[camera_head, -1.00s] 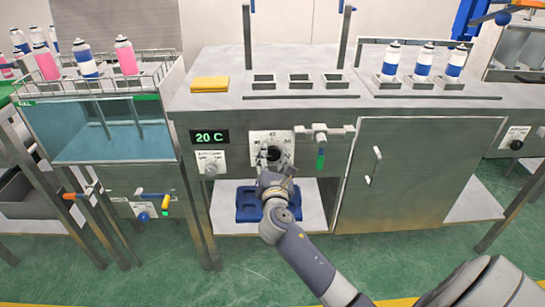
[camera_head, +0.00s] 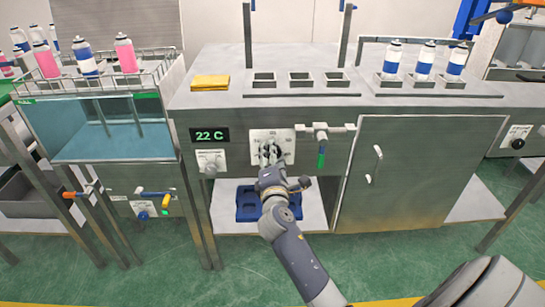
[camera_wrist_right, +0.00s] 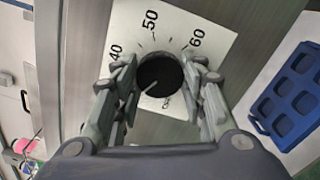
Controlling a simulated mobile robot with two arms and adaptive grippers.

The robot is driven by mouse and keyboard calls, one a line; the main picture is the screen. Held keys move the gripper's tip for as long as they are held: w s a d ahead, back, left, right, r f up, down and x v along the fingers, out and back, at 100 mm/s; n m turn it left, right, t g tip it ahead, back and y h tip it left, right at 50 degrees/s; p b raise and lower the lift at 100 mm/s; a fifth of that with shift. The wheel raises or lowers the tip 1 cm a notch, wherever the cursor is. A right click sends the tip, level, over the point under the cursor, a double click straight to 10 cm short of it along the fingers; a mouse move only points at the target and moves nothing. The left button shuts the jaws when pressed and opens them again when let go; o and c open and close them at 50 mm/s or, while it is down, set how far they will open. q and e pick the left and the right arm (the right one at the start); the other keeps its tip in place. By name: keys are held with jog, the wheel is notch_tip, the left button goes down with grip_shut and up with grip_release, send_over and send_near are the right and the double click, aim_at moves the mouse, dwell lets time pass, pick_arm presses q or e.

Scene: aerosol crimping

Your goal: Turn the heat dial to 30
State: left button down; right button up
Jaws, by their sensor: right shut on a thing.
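The heat dial is a black round knob (camera_wrist_right: 160,75) on a white scale plate (camera_wrist_right: 178,28) with numbers, of which 40, 50 and 60 are readable in the right wrist view. A pale pointer line on the knob faces the lower left of that view. My right gripper (camera_wrist_right: 165,82) has its fingers on both sides of the knob and is shut on it. In the head view my right gripper (camera_head: 270,158) covers much of the dial plate (camera_head: 284,138). The display (camera_head: 209,135) above left of it reads 22 C. My left gripper is not in view.
A blue tray (camera_head: 245,208) lies on the shelf below. A cabinet door (camera_head: 405,175) stands further right.

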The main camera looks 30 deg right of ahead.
dwell(0.6)
jog(key=o, duration=1.1)
jog(key=shift+c, duration=0.2)
jog(key=shift+s, duration=0.1)
jog(key=v, duration=1.2)
jog(key=shift+f, duration=0.1)
